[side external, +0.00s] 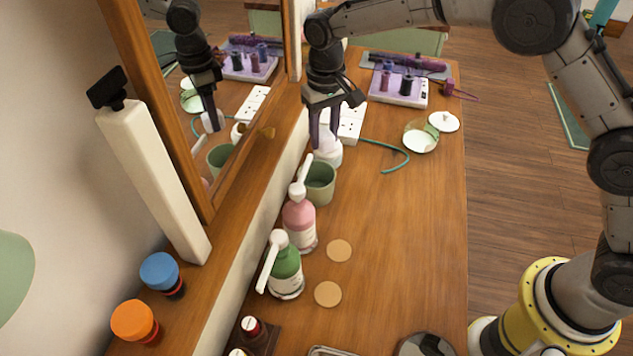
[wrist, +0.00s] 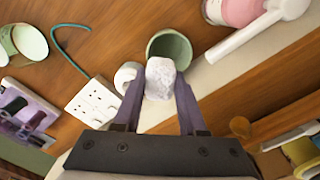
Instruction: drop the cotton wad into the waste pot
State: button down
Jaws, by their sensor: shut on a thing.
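The white cotton wad (wrist: 160,77) is pinched between the two fingertips of my gripper (wrist: 160,88) in the wrist view. The green waste pot (side external: 319,184) stands on the wooden desk close to the wall ledge, its open rim facing up. It also shows in the wrist view (wrist: 172,44), just beyond the wad, which overlaps its near rim. In the side view my gripper (side external: 325,143) points down, a little behind the pot. The wad is hard to separate there from a white round item on the desk, which also shows in the wrist view (wrist: 127,75).
A pink pump bottle (side external: 299,222) stands in front of the pot, with a green one (side external: 285,272) farther forward. A white power strip (side external: 345,124) and teal cord (side external: 396,163) lie behind. The mirror (side external: 240,100) borders the left. The desk's right middle is clear.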

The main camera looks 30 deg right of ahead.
jog(key=shift+f, duration=1.75)
jog(key=shift+c, duration=1.9)
grip_release()
notch_tip(320, 180, up, 14)
jog(key=shift+f, duration=0.1)
